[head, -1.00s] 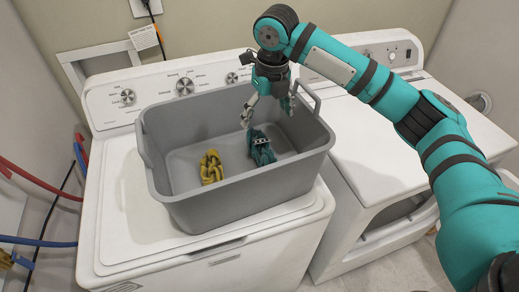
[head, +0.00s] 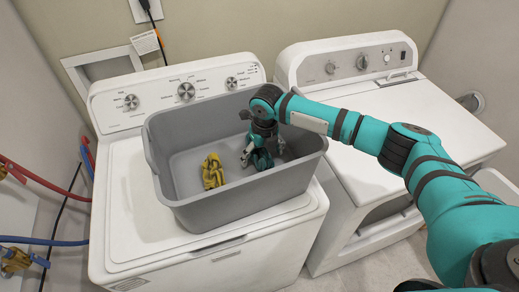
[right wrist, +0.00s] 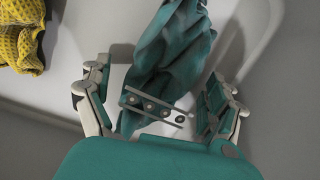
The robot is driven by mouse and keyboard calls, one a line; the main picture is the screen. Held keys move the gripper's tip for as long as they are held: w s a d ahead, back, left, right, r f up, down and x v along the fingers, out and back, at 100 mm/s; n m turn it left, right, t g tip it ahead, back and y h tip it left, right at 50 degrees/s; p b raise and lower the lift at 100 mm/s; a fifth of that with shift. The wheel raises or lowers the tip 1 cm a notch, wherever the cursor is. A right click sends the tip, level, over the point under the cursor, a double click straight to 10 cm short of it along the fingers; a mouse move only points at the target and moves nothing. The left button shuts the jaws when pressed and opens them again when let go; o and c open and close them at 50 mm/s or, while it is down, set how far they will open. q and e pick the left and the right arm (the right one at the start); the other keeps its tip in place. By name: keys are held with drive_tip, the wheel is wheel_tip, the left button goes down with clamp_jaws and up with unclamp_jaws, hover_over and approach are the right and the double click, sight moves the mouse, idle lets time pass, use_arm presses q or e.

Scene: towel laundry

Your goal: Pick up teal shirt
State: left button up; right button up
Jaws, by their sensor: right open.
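The teal shirt (head: 262,159) lies crumpled on the floor of the grey bin (head: 180,207), mostly hidden by my arm in the head view. In the right wrist view the teal shirt (right wrist: 172,60) runs up between the fingers. My right gripper (head: 263,155) is down inside the bin over the shirt. In the right wrist view my right gripper (right wrist: 158,100) is open, with one finger on each side of the shirt and gaps showing at the sides. My left gripper is not in view.
A yellow cloth (head: 212,172) lies in the bin left of the shirt; it also shows in the right wrist view (right wrist: 22,35). The bin stands on a white washer (head: 130,215). A second white machine (head: 430,110) stands at right. The bin walls surround my gripper.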

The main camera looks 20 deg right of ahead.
drive_tip(key=shift+f, duration=0.3)
drive_tip(key=c, duration=1.3)
drive_tip(key=shift+r, duration=0.1)
drive_tip(key=shift+c, duration=1)
drive_tip(key=shift+r, duration=0.1)
